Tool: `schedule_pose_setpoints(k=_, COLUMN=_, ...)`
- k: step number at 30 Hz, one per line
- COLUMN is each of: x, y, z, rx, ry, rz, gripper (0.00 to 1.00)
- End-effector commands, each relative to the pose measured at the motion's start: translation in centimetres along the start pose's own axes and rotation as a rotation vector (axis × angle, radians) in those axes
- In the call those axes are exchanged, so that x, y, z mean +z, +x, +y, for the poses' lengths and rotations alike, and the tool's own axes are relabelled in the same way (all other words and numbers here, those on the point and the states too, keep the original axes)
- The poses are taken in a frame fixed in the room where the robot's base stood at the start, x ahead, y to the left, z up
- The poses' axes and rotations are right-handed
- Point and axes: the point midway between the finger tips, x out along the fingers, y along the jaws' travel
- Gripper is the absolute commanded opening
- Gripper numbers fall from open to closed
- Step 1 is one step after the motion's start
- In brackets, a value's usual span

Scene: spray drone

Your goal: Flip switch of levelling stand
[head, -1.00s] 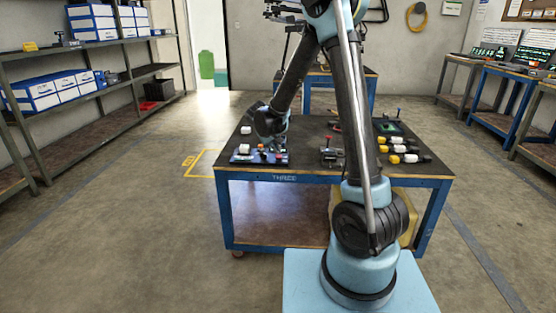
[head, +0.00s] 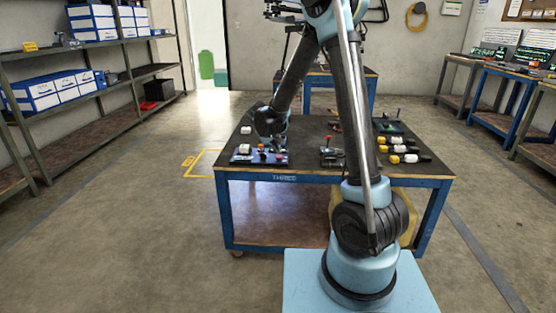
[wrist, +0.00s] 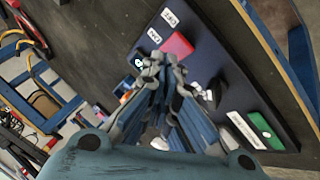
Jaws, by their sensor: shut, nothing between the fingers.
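A dark blue panel (head: 244,160), which I take to be the levelling stand, lies at the front left of the work table. It carries small orange, red and white parts that are tiny in the head view. The fingers hide part of the panel.
The table (head: 300,178) also holds a white piece (head: 246,130) behind the panel, a small red-topped device (head: 328,150) to the right, and several yellow-and-white cylinders (head: 397,148) at the right. Shelves stand at the left; open floor surrounds the table.

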Motion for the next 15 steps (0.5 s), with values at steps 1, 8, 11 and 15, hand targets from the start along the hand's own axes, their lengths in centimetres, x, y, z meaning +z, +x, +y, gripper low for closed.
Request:
schedule_pose_setpoints(k=1, x=0.05, y=0.05, z=-0.05, rx=0.0, ry=0.0, rz=0.0, gripper=0.0)
schedule_pose_setpoints(k=8, x=0.39, y=0.41, z=-0.35, rx=0.0, ry=0.0, rz=0.0, gripper=0.0)
schedule_pose_setpoints(k=11, x=0.42, y=0.43, z=-0.37, rx=0.0, ry=0.0, rz=0.0, gripper=0.0)
schedule_pose_setpoints(k=15, x=0.43, y=0.43, z=-0.36, rx=0.0, ry=0.0, rz=0.0, gripper=0.0)
